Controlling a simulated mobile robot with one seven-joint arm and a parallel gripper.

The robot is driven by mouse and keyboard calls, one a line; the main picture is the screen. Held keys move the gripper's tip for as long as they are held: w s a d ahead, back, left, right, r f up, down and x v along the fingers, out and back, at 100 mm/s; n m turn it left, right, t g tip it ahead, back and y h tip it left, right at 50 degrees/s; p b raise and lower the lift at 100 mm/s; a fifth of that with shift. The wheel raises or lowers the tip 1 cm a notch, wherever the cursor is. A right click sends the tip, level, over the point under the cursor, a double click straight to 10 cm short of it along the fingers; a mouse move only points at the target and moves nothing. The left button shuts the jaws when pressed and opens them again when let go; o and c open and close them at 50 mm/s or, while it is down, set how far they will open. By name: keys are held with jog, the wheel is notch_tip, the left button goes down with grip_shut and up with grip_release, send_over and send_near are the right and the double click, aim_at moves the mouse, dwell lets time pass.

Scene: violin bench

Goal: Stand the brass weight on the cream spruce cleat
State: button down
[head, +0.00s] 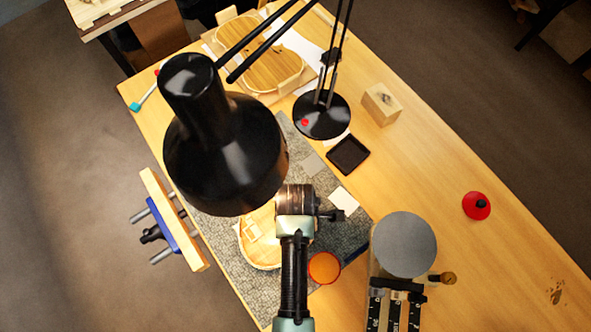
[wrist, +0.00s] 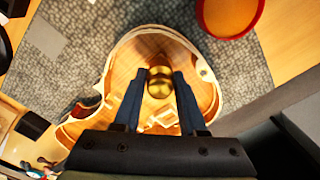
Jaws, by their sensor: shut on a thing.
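My gripper (wrist: 158,84) is shut on the brass weight (wrist: 160,88), a round shiny piece held between its two dark blue fingers. The weight shows over the open violin body (wrist: 127,66), whose orange wood lies inside a pale rim. Pale cream pieces (wrist: 165,119) show inside the body, behind the weight and between the fingers; I cannot tell which one is the spruce cleat. In the head view the violin body (head: 262,256) lies on the grey mat with cream pieces (head: 252,230) on it. There my wrist hides the fingers and the weight.
A black lamp head (head: 225,160) hangs over the bench's left part and blocks the view beneath. An orange round pot (head: 324,268) stands right of the violin body. A balance with a grey pan (head: 404,245) stands further right. A black tray (head: 348,154) lies behind.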

jog(key=shift+c, duration=2.3)
grip_release()
jog(key=shift+f, duration=0.1)
notch_tip(320, 180, up, 8)
jog(key=shift+f, duration=0.1)
jog(key=shift+s, duration=0.1)
